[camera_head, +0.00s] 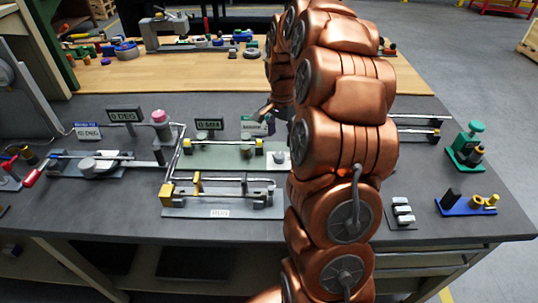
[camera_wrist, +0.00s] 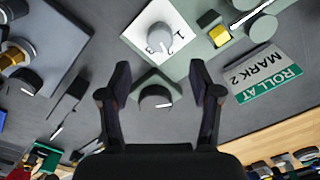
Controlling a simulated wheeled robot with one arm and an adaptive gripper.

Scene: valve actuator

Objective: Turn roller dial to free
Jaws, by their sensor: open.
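In the wrist view a white square plate (camera_wrist: 133,36) bears a round grey knob (camera_wrist: 160,38) and a printed "1". I take this knob and plate for the roller dial; its setting is unclear. My gripper (camera_wrist: 160,76) is open, its two dark fingers apart and empty. The knob lies beyond the fingertips, near their midline. A dark round knob on a grey-green base (camera_wrist: 155,97) shows between the fingers; I cannot tell whether they touch it. In the head view my arm hides much of this area.
The grey bench (camera_head: 130,205) carries a green plate with rods (camera_head: 215,156), a front rod fixture (camera_head: 225,207) and a red-handled fixture (camera_head: 95,165) at left. A green device (camera_head: 467,150) and a blue block (camera_head: 466,206) stand at right. Bare bench shows at front left.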

